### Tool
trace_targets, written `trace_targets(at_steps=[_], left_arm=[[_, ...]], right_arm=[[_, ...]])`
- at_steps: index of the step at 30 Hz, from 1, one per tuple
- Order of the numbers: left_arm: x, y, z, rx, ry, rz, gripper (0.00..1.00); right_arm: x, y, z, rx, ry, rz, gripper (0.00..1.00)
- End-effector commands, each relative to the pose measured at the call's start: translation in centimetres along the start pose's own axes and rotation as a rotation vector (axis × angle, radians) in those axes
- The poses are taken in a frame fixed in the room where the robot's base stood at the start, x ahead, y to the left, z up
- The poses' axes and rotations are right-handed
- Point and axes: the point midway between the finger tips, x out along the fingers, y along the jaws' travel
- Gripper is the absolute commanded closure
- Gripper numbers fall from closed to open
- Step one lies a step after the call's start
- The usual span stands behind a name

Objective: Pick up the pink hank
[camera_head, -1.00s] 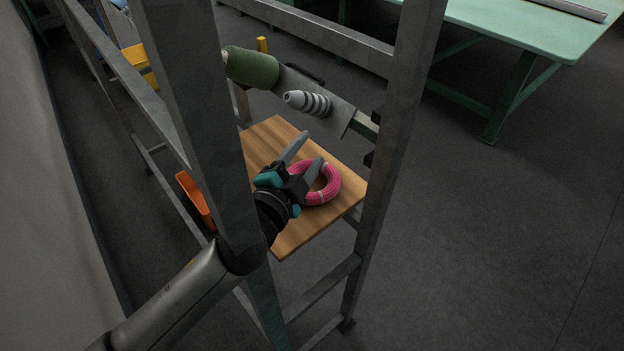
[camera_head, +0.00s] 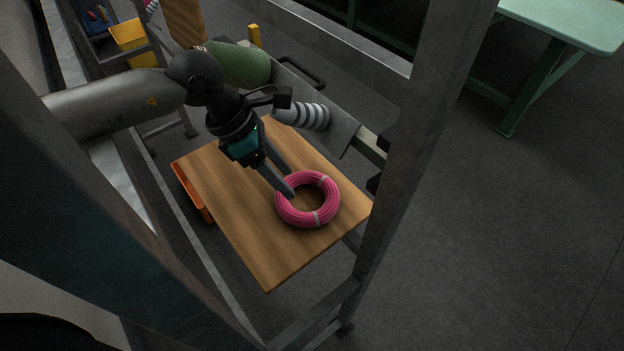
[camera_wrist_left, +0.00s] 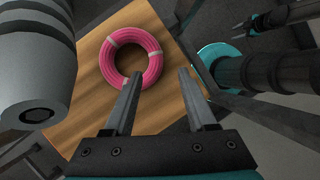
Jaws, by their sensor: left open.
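The pink hank (camera_head: 332,201) is a ring of pink strands with pale ties, lying flat on a wooden board (camera_head: 250,245). It also shows in the left wrist view (camera_wrist_left: 108,63). My left gripper (camera_head: 289,182) is open, reaching down from the upper left to the hank's left side. In the left wrist view its fingers (camera_wrist_left: 161,76) are apart; one tip overlaps the ring's near edge and the other lies to the right of the ring. I cannot tell whether they touch it. A dark and teal arm end, likely my right gripper (camera_wrist_left: 246,22), shows small at the upper right.
A grey metal frame post (camera_head: 418,150) stands right of the board. A green cylinder (camera_head: 240,64) and a grey-striped cone (camera_head: 305,115) are behind it. An orange tray (camera_head: 190,192) is at the board's left edge. A green table (camera_head: 570,22) stands at the back right.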

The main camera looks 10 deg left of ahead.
Motion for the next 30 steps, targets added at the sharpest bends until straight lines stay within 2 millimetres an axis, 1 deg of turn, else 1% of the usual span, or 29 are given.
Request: trace_targets(at_steps=[1, 2, 5, 7, 10, 12, 15, 18, 24, 26, 30], left_arm=[[-0.2, 0.4, -0.7, 0.005, 0.029, 0.013, 0.43], [-0.1, 0.6, -1.1, 0.007, 0.042, 0.017, 0.43], [0.8, 0.8, -1.5, 0.009, 0.059, 0.022, 0.43], [2.2, 0.7, -1.6, 0.010, 0.059, 0.020, 0.43], [4.5, 0.8, -1.7, 0.009, 0.057, 0.019, 0.43], [6.0, 0.8, -1.7, 0.008, 0.056, 0.019, 0.43], [7.8, 0.8, -1.8, 0.009, 0.055, 0.020, 0.43], [9.0, 0.9, -1.9, 0.008, 0.054, 0.021, 0.43], [10.2, 0.9, -2.1, 0.008, 0.054, 0.021, 0.43], [11.0, 0.9, -2.3, 0.009, 0.055, 0.020, 0.43], [13.2, 0.9, -2.8, 0.008, 0.054, 0.019, 0.43]], right_arm=[[0.0, -0.1, 0.6, 0.000, -0.009, -0.001, 0.50], [0.0, -0.1, 0.8, 0.000, -0.013, -0.002, 0.50], [0.1, -0.3, 1.9, 0.000, -0.029, -0.004, 0.50], [0.2, -0.5, 2.6, 0.000, -0.041, -0.006, 0.50], [0.5, -0.6, 3.3, 0.000, -0.052, -0.007, 0.50], [0.7, -0.6, 3.3, 0.000, -0.052, -0.007, 0.50], [0.9, -0.6, 3.2, 0.000, -0.050, -0.007, 0.50], [1.1, -0.5, 2.9, 0.000, -0.045, -0.007, 0.50], [1.3, -0.5, 2.3, 0.000, -0.033, -0.006, 0.50], [1.4, -0.5, 2.3, 0.000, -0.032, -0.006, 0.50], [1.9, -0.5, 2.3, 0.000, -0.031, -0.006, 0.50]])
